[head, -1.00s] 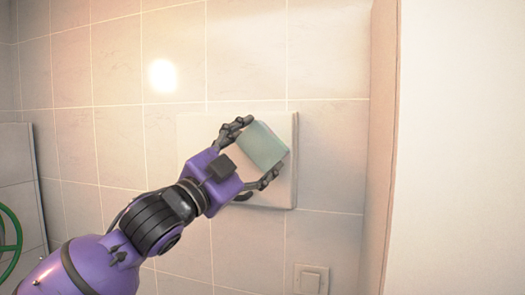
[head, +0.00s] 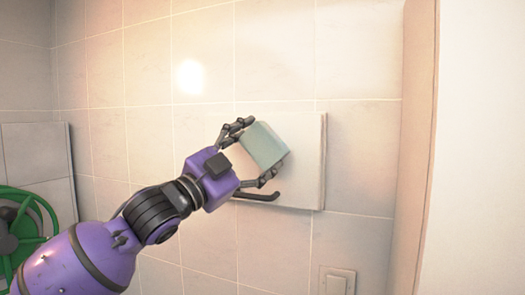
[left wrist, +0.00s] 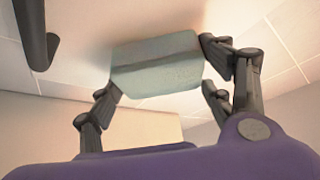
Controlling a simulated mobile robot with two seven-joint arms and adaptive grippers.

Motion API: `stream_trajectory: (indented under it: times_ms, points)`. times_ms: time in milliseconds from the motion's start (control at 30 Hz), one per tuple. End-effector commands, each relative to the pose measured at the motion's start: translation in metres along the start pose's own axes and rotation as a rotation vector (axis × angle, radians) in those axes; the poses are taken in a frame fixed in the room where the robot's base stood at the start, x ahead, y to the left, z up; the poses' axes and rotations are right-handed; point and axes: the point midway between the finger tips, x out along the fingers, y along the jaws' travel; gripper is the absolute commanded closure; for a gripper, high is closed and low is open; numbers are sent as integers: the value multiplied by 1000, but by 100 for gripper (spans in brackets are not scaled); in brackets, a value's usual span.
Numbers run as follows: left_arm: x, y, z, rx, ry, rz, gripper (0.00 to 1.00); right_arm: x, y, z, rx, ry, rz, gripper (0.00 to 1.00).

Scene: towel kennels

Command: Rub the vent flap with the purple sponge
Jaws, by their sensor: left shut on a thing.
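The block in my left gripper (head: 248,157) is a pale teal-green sponge (head: 264,145); it looks teal, not purple. The gripper is shut on it, with fingers on two opposite sides. The left wrist view also shows the sponge (left wrist: 156,66) between the fingers (left wrist: 165,85). Behind it is a white square panel, the vent flap (head: 308,165), on the tiled wall, with a dark bar handle (head: 258,196) near its bottom edge. The sponge overlaps the flap in the head view; I cannot tell if they touch. The gripper hides the flap's left part. My right gripper is not in view.
A light switch (head: 337,282) is on the wall below right of the flap. A wall edge (head: 415,150) juts out at right. A green wheel-like object (head: 25,235) stands at lower left, by a grey tiled panel (head: 38,160).

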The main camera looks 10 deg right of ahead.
Motion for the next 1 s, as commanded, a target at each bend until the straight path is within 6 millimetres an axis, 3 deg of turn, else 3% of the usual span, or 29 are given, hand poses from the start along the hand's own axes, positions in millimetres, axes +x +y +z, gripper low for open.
stream_trajectory:
  times_ms: [233,1000]
  points:
    - [-7,-16,16,1,-5,-2,48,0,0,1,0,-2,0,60]
    - [-22,-45,40,-1,-4,-2,48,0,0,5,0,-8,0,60]
